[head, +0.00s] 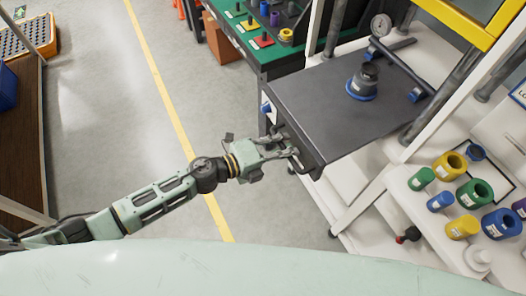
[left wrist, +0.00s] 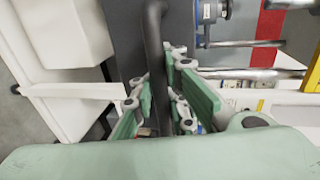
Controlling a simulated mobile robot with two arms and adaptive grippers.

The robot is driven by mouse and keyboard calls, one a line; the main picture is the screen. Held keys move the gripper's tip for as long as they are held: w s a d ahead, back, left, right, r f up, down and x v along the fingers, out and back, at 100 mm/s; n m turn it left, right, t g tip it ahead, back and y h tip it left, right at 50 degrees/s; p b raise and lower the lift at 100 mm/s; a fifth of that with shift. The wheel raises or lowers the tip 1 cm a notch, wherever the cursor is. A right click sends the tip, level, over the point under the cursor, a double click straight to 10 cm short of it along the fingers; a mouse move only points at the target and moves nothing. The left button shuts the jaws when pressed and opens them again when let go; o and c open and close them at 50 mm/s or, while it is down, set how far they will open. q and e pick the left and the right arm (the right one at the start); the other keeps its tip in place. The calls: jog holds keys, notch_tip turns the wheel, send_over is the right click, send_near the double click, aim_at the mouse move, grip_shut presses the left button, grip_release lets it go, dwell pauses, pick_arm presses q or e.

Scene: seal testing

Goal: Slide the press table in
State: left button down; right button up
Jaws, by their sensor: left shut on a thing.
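The press table (head: 325,105) is a dark grey slab that juts out of the white press frame toward the aisle. A dark bar handle (head: 307,166) runs along its near left end. My left gripper (head: 291,150) is at this handle, shut on it. In the left wrist view the green fingers (left wrist: 168,95) are on both sides of the dark handle bar (left wrist: 155,35). A dark round piece with a blue base (head: 362,82) stands on the table top. My right gripper is not in view.
A green-topped bench (head: 262,52) with coloured parts stands behind the table. Yellow, green and blue rings (head: 481,193) sit on a white shelf at the right. A wooden-sided bench (head: 22,140) is at the far left. The floor between is clear.

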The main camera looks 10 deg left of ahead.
aim_at(303, 133)
pick_arm(q)
jog(key=r+x, duration=0.1)
jog(key=x, duration=0.5)
jog(key=r+b+x, duration=0.1)
jog(key=x, duration=0.4)
jog(key=r+b+x, duration=0.1)
jog(key=x, duration=0.5)
jog(key=shift+w+d+r, duration=0.35)
jog(key=shift+w+d, duration=0.1)
jog(key=shift+d, duration=0.15)
jog(key=shift+w+d+r, duration=0.15)
jog(key=shift+w+d, duration=0.45)
jog(key=shift+d, duration=0.25)
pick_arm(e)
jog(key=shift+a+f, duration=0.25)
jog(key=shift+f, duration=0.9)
pick_arm(q)
jog(key=c, duration=1.8)
grip_release()
jog(key=shift+s+a, duration=0.1)
jog(key=shift+a, duration=0.05)
jog(key=shift+o, duration=0.2)
jog(key=shift+f, duration=0.25)
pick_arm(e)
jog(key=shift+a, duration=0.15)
pick_arm(q)
jog(key=shift+a, duration=0.1)
jog(key=shift+v, duration=5.95)
